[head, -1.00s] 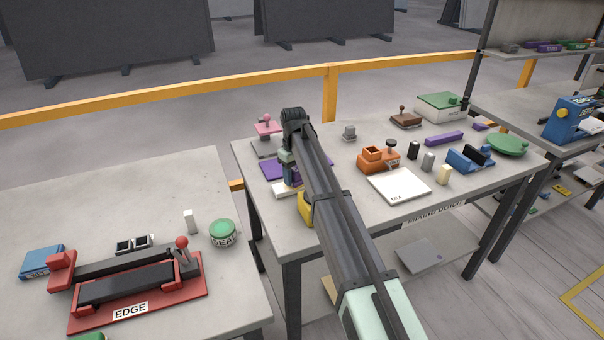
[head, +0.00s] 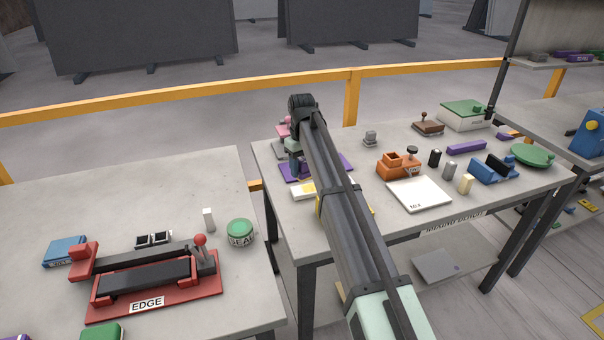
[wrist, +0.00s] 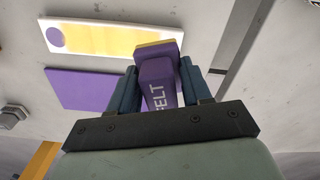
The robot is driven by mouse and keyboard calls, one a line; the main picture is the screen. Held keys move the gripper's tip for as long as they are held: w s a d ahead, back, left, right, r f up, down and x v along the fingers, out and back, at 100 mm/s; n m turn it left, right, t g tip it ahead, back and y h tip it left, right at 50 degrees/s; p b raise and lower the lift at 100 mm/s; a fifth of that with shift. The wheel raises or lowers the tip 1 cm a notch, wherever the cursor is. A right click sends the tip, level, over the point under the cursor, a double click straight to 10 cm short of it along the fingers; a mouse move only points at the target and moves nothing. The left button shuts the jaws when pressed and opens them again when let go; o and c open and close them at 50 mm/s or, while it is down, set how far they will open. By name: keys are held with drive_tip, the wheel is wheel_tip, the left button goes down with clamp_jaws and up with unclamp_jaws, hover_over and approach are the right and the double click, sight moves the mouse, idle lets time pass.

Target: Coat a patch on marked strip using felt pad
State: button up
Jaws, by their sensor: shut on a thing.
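My gripper (wrist: 160,90) is shut on the purple felt pad (wrist: 157,72), which is lettered "FELT" and has a yellow face at its far end. In the wrist view the white marked strip (wrist: 88,38) lies beyond the pad. It has a broad yellow patch (wrist: 120,41) and a purple round mark (wrist: 56,37) near its left end. The pad's end is close to the strip's right part; I cannot tell whether they touch. In the head view the strip (head: 296,193) is partly hidden behind my arm, with some yellow (head: 308,187) showing. My gripper and the pad are mostly hidden there.
A purple mat (wrist: 82,89) lies beside the strip. On the same bench are a pink-handled tool (head: 284,130), an orange holder (head: 398,166), a white plate (head: 418,195) and several small blocks. The red EDGE fixture (head: 150,285) stands on the left bench.

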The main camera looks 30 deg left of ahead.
drive_tip(key=shift+r, duration=1.25)
